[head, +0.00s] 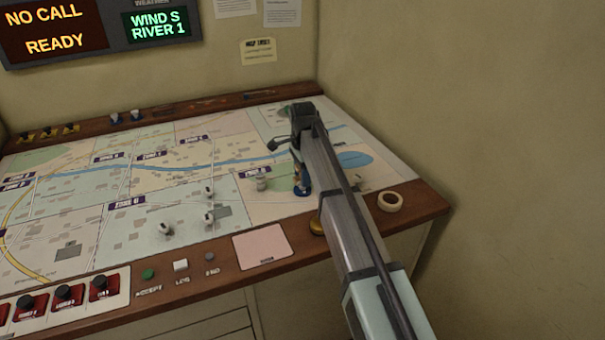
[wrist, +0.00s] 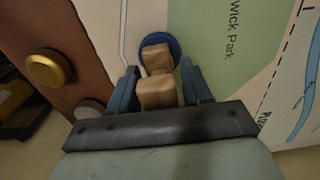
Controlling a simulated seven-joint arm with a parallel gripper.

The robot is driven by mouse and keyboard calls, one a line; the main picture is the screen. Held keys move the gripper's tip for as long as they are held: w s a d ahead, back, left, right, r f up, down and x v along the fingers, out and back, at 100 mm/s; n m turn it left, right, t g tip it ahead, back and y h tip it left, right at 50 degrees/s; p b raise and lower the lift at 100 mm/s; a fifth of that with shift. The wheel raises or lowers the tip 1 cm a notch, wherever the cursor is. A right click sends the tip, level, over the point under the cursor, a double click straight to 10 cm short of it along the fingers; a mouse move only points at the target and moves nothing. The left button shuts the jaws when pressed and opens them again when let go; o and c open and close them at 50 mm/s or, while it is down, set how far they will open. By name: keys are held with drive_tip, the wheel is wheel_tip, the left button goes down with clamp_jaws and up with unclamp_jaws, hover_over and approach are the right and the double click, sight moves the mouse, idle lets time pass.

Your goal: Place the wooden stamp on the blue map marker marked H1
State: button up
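The wooden stamp (wrist: 157,92) is a light brown block with a narrower upper part in the wrist view. It sits between the two blue fingers of my gripper (wrist: 160,84), which look shut on its sides. A round blue marker (wrist: 173,46) shows behind the stamp's far end, partly covered by it. I cannot tell whether stamp and marker touch, and no H1 label is readable. In the head view my gripper (head: 301,178) points down at the near right part of the map, with blue at its tip; the stamp is mostly hidden there.
A tape roll (head: 390,201) lies on the wooden edge to the right. A brass knob (wrist: 48,68) is beside the gripper on the wooden rim. Several small pale pieces stand on the map (head: 285,208) to the left. A pink pad (head: 262,248) lies at the front.

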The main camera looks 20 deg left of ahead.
drive_tip(key=shift+o, duration=0.9)
drive_tip(key=shift+r, duration=0.15)
wheel_tip(320, 180, up, 12)
drive_tip(key=shift+r, duration=0.1)
